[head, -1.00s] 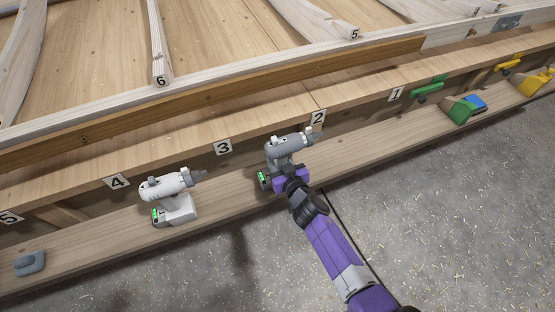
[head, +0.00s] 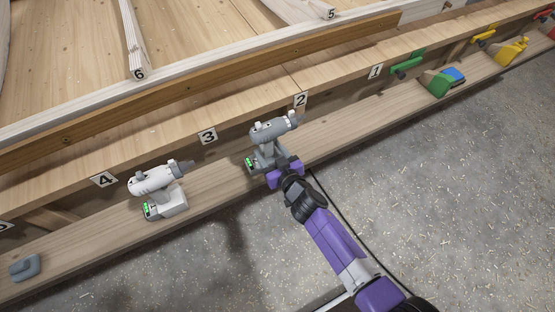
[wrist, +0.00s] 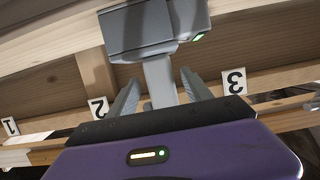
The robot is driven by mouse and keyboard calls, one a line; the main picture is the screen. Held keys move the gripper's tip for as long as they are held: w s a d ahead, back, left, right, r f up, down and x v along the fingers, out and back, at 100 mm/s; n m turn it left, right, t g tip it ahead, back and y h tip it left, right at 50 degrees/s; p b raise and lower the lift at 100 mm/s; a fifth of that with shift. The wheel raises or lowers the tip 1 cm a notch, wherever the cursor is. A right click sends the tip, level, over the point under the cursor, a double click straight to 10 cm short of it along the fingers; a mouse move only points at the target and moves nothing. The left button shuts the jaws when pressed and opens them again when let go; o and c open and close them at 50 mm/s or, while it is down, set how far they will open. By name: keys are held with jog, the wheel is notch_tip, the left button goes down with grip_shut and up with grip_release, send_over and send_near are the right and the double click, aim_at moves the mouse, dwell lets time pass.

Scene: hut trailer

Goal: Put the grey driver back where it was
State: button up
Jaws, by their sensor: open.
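The grey driver (head: 268,132) stands upright on the lower plank, below and between labels 2 and 3, its chuck pointing right. A green light shows on its battery base. My gripper (head: 272,163) is at the driver's handle from the front right. In the wrist view, which is upside down, the battery base (wrist: 152,30) is at the top and the grey handle (wrist: 160,80) runs down between the two fingers of my gripper (wrist: 158,82). The fingers are open, with a gap on each side of the handle. The driver's upper body is hidden there.
A white driver (head: 155,190) stands to the left on the lower plank (head: 225,195), near label 4. A small grey block (head: 24,267) lies farther left. Green (head: 445,82) and yellow (head: 511,51) tools are to the right.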

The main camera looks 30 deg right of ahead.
jog(key=v, duration=0.7)
jog(key=shift+p, duration=0.3)
jog(key=shift+s+r, duration=0.1)
jog(key=v, duration=2.2)
jog(key=s+r, duration=1.2)
jog(key=r, duration=0.5)
jog(key=shift+s+r, duration=0.1)
jog(key=shift+s, duration=0.05)
